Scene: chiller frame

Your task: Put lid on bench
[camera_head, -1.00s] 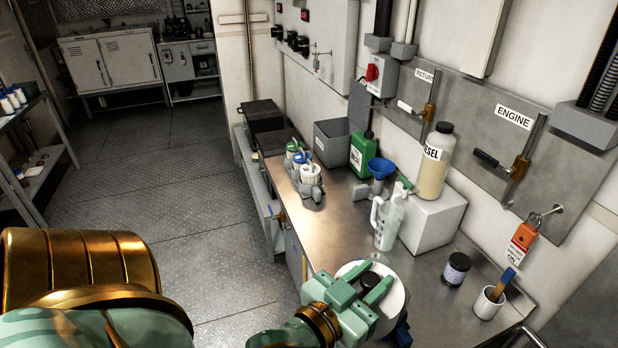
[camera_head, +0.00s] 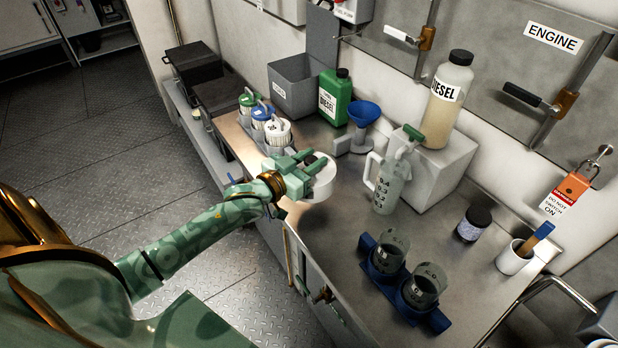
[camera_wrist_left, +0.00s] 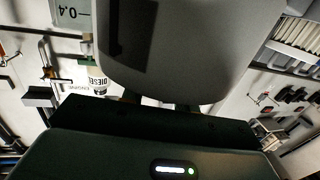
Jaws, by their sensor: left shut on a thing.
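The lid (camera_head: 322,182) is a round white disc with a dark knob, in the head view at the bench's left edge. My left gripper (camera_head: 312,163) is shut on the lid, its green fingers around the knob. In the left wrist view, the lid (camera_wrist_left: 190,50) is a large grey shape close to the camera. The steel bench (camera_head: 330,235) runs along the wall. I cannot tell whether the lid touches the bench top. My right gripper is not in view.
A blue holder (camera_head: 435,318) with two clear cups stands at the front. A clear jug (camera_head: 388,185) is right of the lid; a blue funnel (camera_head: 364,112) and lidded pots (camera_head: 278,133) are behind. A dark jar (camera_head: 474,222) and white cup (camera_head: 515,258) stand right. Bare steel lies between.

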